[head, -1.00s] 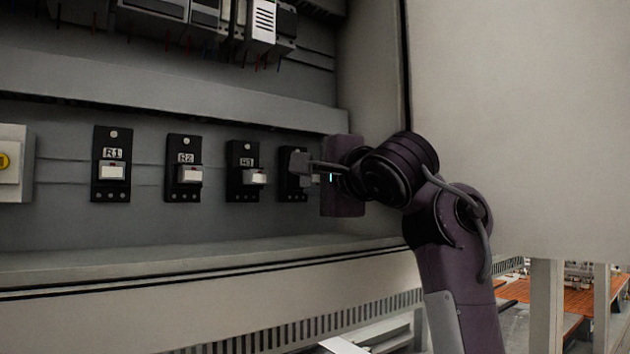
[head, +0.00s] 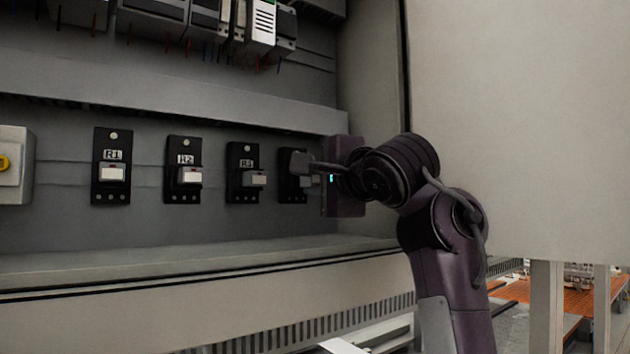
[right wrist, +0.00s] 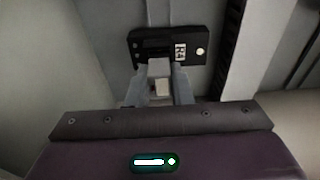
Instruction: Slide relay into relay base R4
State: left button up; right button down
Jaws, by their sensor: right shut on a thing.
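Relay base R4 (right wrist: 190,48) is a black block on the cabinet's back panel, with a white label and a round light spot. In the head view its lower part (head: 290,190) shows behind my right gripper (head: 304,165). My right gripper (right wrist: 160,92) is shut on the relay (right wrist: 162,88), a small block with a pale face, held between the fingers. The relay is at the front of base R4, in line with its socket area. The fingers hide the contact, so I cannot tell how deep it sits. My left gripper is not in view.
Bases R1 (head: 112,140), R2 (head: 184,150) and R3 (head: 242,160) stand in a row to the left, each with a pale-faced relay. A grey duct (head: 180,105) runs above. The cabinet's right side wall (head: 372,90) is close to my right gripper.

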pick_arm(q)
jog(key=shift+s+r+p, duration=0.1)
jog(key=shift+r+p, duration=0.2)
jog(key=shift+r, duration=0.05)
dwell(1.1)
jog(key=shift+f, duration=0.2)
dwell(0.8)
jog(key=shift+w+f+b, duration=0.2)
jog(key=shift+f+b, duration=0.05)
jog(key=shift+b, duration=0.15)
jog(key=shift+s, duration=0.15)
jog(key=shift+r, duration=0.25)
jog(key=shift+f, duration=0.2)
dwell(1.5)
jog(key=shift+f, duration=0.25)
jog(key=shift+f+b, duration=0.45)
jog(key=shift+b, duration=0.2)
dwell(1.1)
